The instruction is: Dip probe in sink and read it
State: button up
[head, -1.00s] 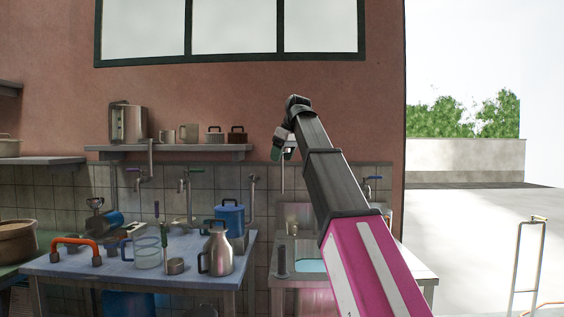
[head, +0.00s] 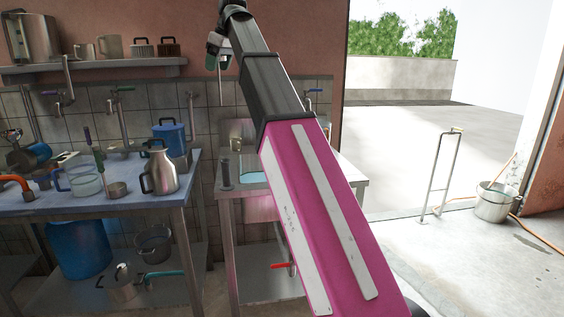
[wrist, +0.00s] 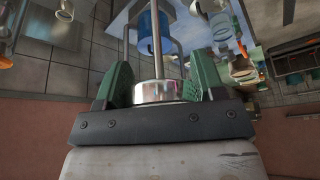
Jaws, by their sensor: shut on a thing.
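My gripper (head: 216,58) is raised in front of the tiled wall, above the sink in the picture. In the wrist view the green fingers (wrist: 160,88) are shut on the round metal head of the probe (wrist: 160,93), whose thin rod runs away from the fingers. In the head view the rod (head: 221,90) hangs downward, with its tip apart from the water. The metal sink (head: 238,191) stands below, with pale blue water (head: 251,178) in it. My pink arm hides the sink's right part. No reading on the probe can be made out.
A blue-topped table (head: 120,201) left of the sink holds a metal jug (head: 160,172), a glass pot (head: 84,181) and a blue canister (head: 171,138). A shelf (head: 110,69) with mugs is on the wall. Open floor lies right, with a bucket (head: 496,203).

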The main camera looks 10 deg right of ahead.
jog(key=w+d+f+m+t+h, duration=0.1)
jog(key=w+d+f+m, duration=0.25)
jog(key=d+f, duration=0.4)
jog(key=w+d+f+m+h, duration=0.15)
jog(key=w+d+f, duration=0.3)
jog(key=f, duration=0.65)
jog(key=w+d+f+m+t+h, duration=0.1)
jog(key=w+d+f+m, duration=0.25)
jog(key=d+f, duration=0.4)
notch_tip(320, 180, down, 19)
jog(key=a, duration=0.1)
jog(key=shift+s+a, duration=0.15)
jog(key=shift+a, duration=0.05)
dwell(0.6)
jog(key=shift+m+y, duration=0.25)
dwell(3.4)
